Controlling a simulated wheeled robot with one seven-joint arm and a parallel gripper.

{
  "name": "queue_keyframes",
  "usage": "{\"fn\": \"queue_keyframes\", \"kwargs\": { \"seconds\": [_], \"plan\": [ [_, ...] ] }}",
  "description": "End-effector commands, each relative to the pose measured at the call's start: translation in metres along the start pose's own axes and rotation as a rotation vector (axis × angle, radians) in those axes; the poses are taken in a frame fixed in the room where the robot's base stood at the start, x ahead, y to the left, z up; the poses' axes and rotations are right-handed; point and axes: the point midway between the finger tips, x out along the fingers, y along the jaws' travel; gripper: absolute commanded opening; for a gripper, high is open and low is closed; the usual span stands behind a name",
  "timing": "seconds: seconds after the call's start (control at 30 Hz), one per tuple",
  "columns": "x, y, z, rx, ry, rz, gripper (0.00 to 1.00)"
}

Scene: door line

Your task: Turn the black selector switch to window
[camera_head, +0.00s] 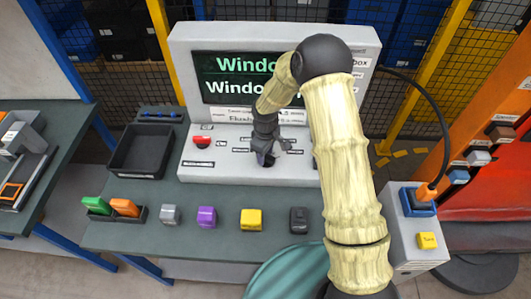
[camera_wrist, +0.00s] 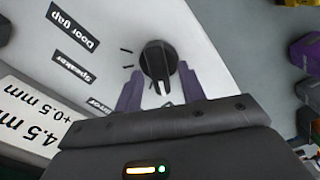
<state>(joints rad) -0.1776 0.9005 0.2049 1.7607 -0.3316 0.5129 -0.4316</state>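The black selector switch (camera_wrist: 158,62) shows on the pale panel in the wrist view, a round knob with a raised bar and a small white mark at its lower end. Labels beside it read "Door gap" (camera_wrist: 74,25) and "Speaker" (camera_wrist: 74,66); a third label (camera_wrist: 98,101) is partly hidden. My gripper (camera_wrist: 159,80) is open, with its purple-looking fingers on either side of the knob's lower part. I cannot tell whether they touch it. In the head view my gripper (camera_head: 267,158) is down at the console (camera_head: 185,174) and largely hides the switch.
A screen (camera_head: 225,88) above the panel shows "Windo…" lines, partly behind my arm. A red button (camera_head: 202,141) is left of my gripper. A black tray (camera_head: 142,150) and grey, purple (camera_head: 206,216), yellow (camera_head: 251,220) and black blocks stand on the table. A grey box (camera_head: 408,252) is at right.

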Motion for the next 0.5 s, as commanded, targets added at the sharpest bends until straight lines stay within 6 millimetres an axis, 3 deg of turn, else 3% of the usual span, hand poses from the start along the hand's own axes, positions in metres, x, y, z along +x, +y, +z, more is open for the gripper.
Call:
{"fn": "queue_keyframes", "kwargs": {
  "seconds": [0.27, 0.5],
  "plan": [
    [-0.009, 0.000, -0.001, 0.001, 0.002, 0.001, 0.40],
    [-0.046, 0.001, -0.001, 0.002, 0.003, 0.003, 0.40]
  ]
}}
